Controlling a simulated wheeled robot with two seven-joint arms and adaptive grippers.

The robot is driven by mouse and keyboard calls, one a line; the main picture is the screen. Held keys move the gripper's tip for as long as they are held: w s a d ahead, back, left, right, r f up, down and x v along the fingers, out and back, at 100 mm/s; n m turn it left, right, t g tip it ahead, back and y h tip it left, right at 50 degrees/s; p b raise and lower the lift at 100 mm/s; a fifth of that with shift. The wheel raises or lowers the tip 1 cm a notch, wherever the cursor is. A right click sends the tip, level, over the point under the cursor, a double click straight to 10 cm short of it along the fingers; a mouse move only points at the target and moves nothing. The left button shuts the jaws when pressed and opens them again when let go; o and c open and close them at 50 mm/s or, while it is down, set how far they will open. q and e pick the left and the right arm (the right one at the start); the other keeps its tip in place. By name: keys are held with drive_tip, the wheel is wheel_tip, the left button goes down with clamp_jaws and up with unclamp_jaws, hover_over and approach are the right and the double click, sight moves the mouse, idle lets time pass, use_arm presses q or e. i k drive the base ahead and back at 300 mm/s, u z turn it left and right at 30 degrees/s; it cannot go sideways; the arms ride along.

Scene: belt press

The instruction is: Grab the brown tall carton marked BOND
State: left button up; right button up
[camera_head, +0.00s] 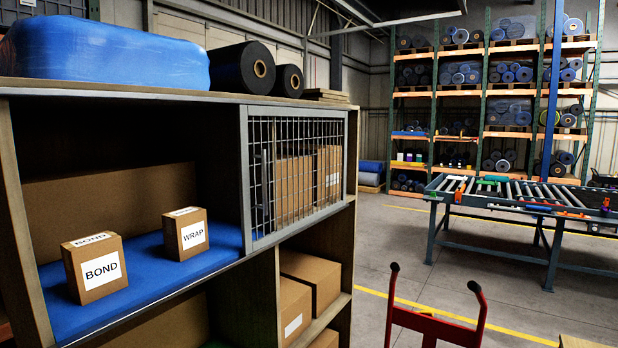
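The brown carton marked BOND (95,268) stands upright on a blue mat (140,285) in the open upper left bay of a shelf unit. It has a white BOND label on its front and another on top. It is only slightly taller than wide. A similar brown carton marked WRAP (186,234) stands behind it to the right, apart from it. Neither of my grippers shows in the head view.
A wire mesh door (295,172) covers the bay to the right, with cartons behind it. A red hand truck (436,322) stands front right. A roller conveyor (520,195) stands farther back, with open floor between.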

sight(95, 268)
drive_tip(key=k, duration=1.25)
drive_tip(key=u, duration=0.9)
drive_tip(key=i, duration=1.9)
drive_tip(key=z, duration=0.75)
